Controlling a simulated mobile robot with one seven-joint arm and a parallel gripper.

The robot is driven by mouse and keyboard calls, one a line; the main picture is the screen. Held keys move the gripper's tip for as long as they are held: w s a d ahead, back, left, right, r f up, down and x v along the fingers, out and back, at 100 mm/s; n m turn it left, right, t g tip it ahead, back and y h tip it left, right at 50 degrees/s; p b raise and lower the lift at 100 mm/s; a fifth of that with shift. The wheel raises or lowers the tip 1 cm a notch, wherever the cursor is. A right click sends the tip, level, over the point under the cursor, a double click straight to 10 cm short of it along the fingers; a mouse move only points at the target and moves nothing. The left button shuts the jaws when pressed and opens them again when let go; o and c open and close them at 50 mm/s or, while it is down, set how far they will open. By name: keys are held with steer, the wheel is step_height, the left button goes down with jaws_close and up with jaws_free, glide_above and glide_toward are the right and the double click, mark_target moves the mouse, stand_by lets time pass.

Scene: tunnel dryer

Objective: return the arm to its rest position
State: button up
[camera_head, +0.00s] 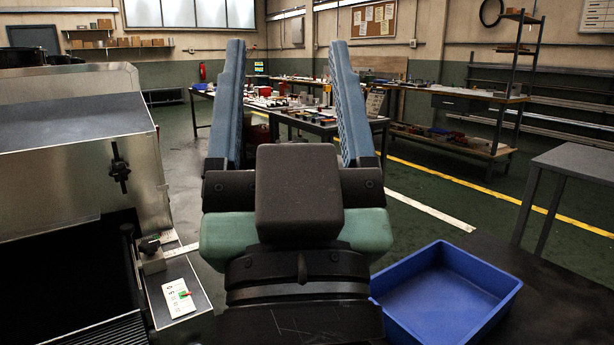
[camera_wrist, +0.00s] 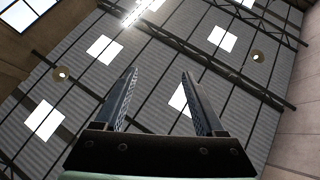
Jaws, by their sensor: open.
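My gripper (camera_head: 290,95) is raised in the middle of the head view, with its two blue-grey fingers pointing up and spread wide apart. Nothing is between the fingers. In the wrist view my gripper (camera_wrist: 159,100) also shows open and empty, against the ceiling with its bright skylights. The gripper touches nothing in either view.
A metal dryer housing (camera_head: 75,165) stands close on the left, with a small panel and white label card (camera_head: 179,298) beside it. An empty blue bin (camera_head: 445,300) sits at lower right. A grey table (camera_head: 580,158) is at right. Cluttered workbenches (camera_head: 320,125) stand farther back.

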step_height(320, 180, up, 38)
steer(key=s+d+t+h+p, duration=0.1)
steer(key=s+h+p, duration=0.1)
steer(key=p, duration=3.1)
steer(key=shift+s+f+m+p, duration=0.2)
steer(key=shift+s+m+p, duration=0.1)
steer(key=shift+m+p, duration=0.1)
